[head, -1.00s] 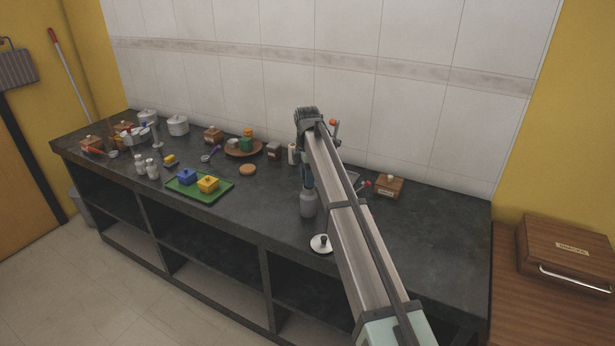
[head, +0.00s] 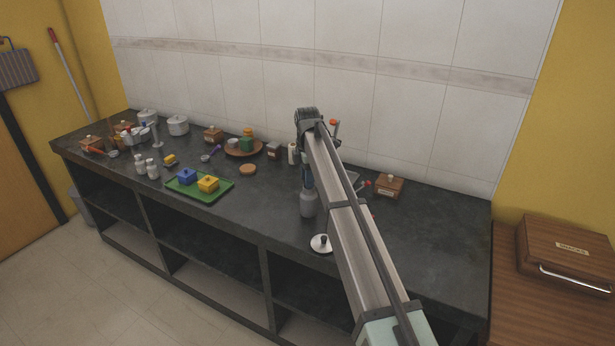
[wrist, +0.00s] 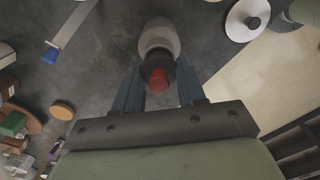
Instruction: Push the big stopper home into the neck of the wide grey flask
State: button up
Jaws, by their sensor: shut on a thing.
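The wide grey flask (head: 308,204) stands upright on the dark counter, left of my arm in the head view. In the wrist view the flask (wrist: 158,38) lies beyond my fingertips. The big stopper (wrist: 160,80), with a red top, is between my two blue fingers in the wrist view. My gripper (wrist: 160,84) is shut on it. In the head view my gripper (head: 307,182) is directly above the flask, and the stopper cannot be made out there. The stopper lines up with the flask's neck, but how deep it sits is hidden.
A white lid with a black knob (head: 321,243) lies near the front edge, close to the flask. A green tray (head: 221,194) with a blue and a yellow box is to the left. A wooden box (head: 389,187) stands right of my arm. Bare counter lies left of the flask.

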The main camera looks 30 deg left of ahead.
jog(key=shift+f, duration=0.65)
jog(key=o, duration=1.4)
jog(key=shift+r, duration=0.15)
jog(key=shift+r, duration=2.85)
